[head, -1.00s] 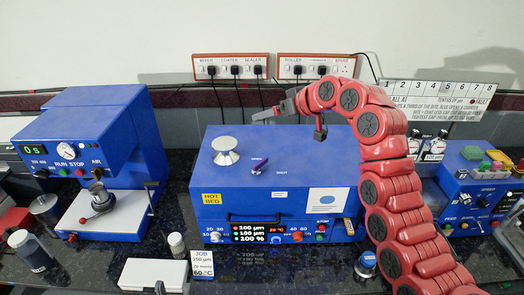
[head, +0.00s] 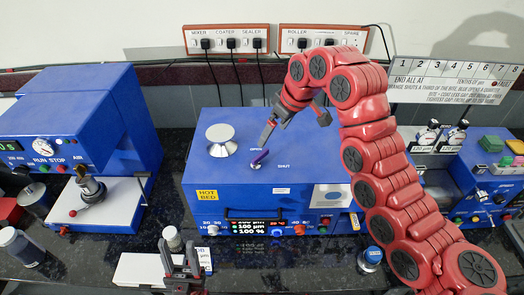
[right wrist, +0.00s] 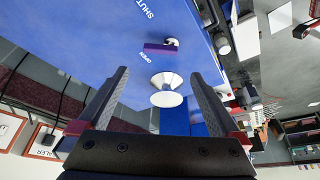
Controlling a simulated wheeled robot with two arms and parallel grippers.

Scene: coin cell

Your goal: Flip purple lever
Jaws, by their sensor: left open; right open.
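The purple lever (head: 259,159) is on top of the blue hot bed box (head: 310,150), between the OPEN and SHUT labels. In the right wrist view the purple lever (right wrist: 159,48) lies beyond the fingertips, with a pale round piece at one end. My right gripper (head: 293,123) is open and empty over the back of the box, behind the lever and apart from it. It also shows in the right wrist view (right wrist: 158,73). My left gripper (head: 180,246) is open at the bottom of the head view, in front of the box and far from the lever.
A silver knob (head: 221,139) stands on the box left of the lever, and shows between my right fingers (right wrist: 167,90). A blue machine (head: 75,120) stands at left. A power strip (head: 227,40) with hanging cables is on the back wall. A white-capped jar (head: 172,239) stands near my left gripper.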

